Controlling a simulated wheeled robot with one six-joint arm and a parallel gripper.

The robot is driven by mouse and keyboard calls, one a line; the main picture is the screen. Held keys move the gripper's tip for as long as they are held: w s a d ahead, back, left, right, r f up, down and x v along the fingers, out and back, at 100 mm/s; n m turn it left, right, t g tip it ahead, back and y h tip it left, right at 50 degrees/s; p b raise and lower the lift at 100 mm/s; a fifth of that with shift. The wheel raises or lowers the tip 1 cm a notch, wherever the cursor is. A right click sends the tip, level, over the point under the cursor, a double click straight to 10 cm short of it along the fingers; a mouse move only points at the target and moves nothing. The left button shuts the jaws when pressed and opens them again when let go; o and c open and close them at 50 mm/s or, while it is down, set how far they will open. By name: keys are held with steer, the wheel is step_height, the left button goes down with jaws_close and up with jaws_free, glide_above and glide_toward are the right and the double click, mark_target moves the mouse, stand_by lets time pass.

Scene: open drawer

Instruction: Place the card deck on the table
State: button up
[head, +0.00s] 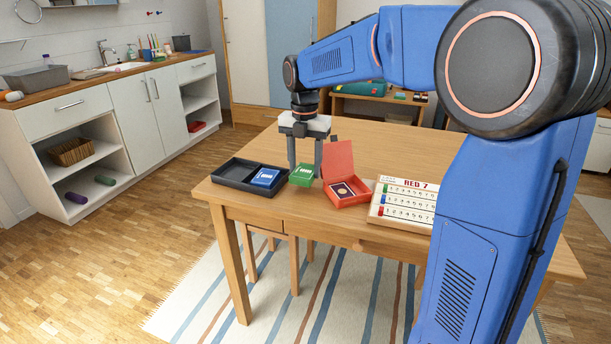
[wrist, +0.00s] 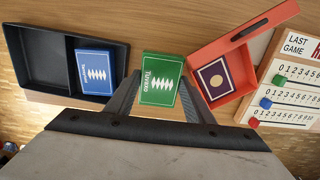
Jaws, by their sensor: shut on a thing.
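My gripper (head: 304,172) points down over the near edge of the wooden table (head: 381,145). It is shut on a green card deck (head: 302,176), which sits between the two fingers. The wrist view shows the green deck's printed top (wrist: 160,78) face up between the fingers (wrist: 161,92). The deck is at or just above the tabletop; I cannot tell whether it touches. A blue card deck (head: 264,177) lies in the right compartment of a black tray (head: 227,176), left of my gripper. The tray's left compartment is empty.
Right of my gripper stands an open red box (head: 345,195) with its lid up and a dark card deck (wrist: 216,78) inside. Further right is a white scoreboard (head: 403,200) with coloured markers. The table behind these things is clear.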

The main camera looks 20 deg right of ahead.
mark_target(305, 169)
steer(key=shift+w+d+f, duration=0.1)
steer(key=shift+w+d, duration=0.15)
steer(key=shift+f, duration=1.65)
steer(key=shift+f, duration=0.1)
steer(key=o, duration=1.1)
